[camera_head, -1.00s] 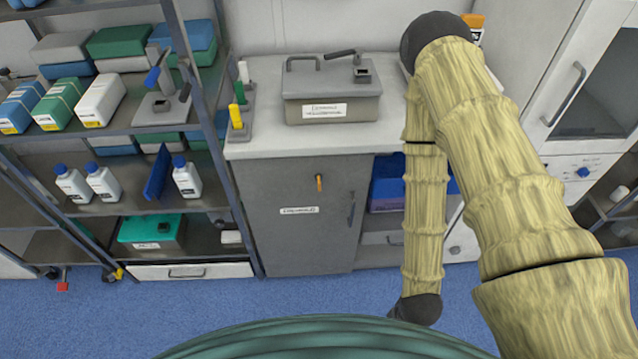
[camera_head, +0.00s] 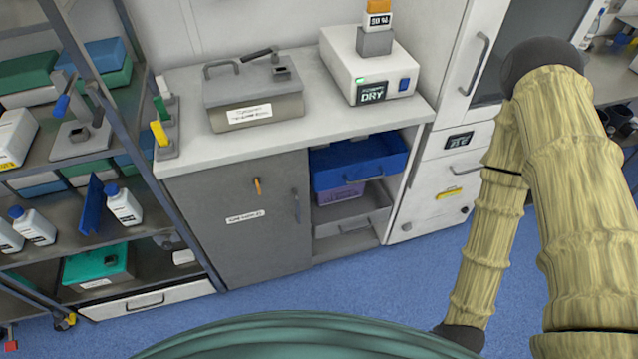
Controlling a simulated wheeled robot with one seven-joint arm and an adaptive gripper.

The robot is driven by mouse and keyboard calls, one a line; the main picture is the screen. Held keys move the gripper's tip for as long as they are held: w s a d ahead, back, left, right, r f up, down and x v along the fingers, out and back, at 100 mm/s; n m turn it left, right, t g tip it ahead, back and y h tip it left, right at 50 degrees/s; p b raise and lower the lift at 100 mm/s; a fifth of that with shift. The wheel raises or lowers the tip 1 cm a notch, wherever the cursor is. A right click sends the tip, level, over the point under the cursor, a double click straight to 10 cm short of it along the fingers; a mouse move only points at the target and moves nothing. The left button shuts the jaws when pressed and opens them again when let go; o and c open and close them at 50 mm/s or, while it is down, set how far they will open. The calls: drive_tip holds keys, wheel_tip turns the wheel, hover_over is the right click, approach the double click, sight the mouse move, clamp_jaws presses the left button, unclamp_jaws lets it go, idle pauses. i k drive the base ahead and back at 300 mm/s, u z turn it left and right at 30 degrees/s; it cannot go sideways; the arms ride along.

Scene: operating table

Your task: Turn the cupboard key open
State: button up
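The grey cupboard (camera_head: 238,225) stands under the white worktop, left of the middle, with its door shut. An orange key (camera_head: 257,186) sits in the upper part of the door and looks roughly upright. A dark handle (camera_head: 296,205) is at the door's right edge, and a white label (camera_head: 245,217) is below the key. My arm reaches across the right side of the picture, well apart from the cupboard. My gripper is not visible; the arm's lower end runs behind the green dome at the bottom.
On the worktop (camera_head: 190,103) are a grey lidded box (camera_head: 252,97) and a white DRY device (camera_head: 368,68). Right of the cupboard is an open bay with a blue tray (camera_head: 360,162). A metal shelf rack (camera_head: 150,140) stands close on the left. Blue floor (camera_head: 300,296) in front is clear.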

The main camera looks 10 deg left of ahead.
sight(257, 181)
drive_tip(key=z, duration=1.05)
drive_tip(key=k, duration=0.85)
drive_tip(key=u, duration=1.9)
